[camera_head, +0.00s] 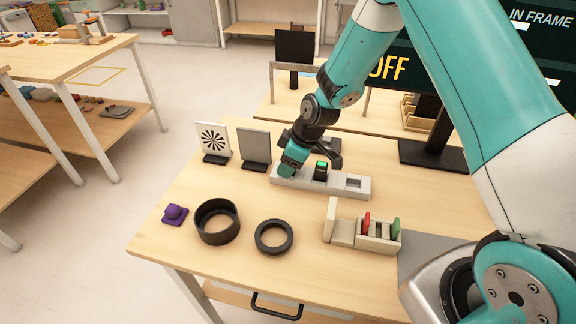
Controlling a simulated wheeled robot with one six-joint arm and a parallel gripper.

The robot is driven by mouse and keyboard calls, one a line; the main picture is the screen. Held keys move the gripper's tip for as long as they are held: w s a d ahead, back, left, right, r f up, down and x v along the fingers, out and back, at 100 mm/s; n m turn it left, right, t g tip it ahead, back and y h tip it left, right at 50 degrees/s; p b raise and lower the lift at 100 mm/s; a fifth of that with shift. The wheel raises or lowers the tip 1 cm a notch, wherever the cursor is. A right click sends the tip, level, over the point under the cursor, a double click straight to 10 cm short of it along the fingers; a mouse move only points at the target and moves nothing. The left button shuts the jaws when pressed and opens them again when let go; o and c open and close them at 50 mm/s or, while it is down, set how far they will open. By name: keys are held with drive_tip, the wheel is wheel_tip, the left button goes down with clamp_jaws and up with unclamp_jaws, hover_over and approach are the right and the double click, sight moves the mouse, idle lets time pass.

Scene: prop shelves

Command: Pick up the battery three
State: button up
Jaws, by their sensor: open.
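A pale grey slotted holder (338,187) lies on the table. A small black battery with a green top (321,171) stands upright in its middle slot. I cannot read a number on it, so I cannot tell if it is battery three. The right slot looks empty, and the left end is hidden behind the teal part of my gripper. My gripper (311,163) is open just above and behind the holder, with its dark finger close to the battery. I cannot tell if it touches.
A beige box (378,246) with red and green cards stands at front right. A black ring (274,237), a dark cylinder (217,223) and a purple object (175,214) lie at front left. A fan-pattern card (214,142) and a grey panel (254,150) stand behind.

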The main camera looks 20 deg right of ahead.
drive_tip(key=c, duration=0.9)
clamp_jaws()
drive_tip(key=shift+r, duration=0.1)
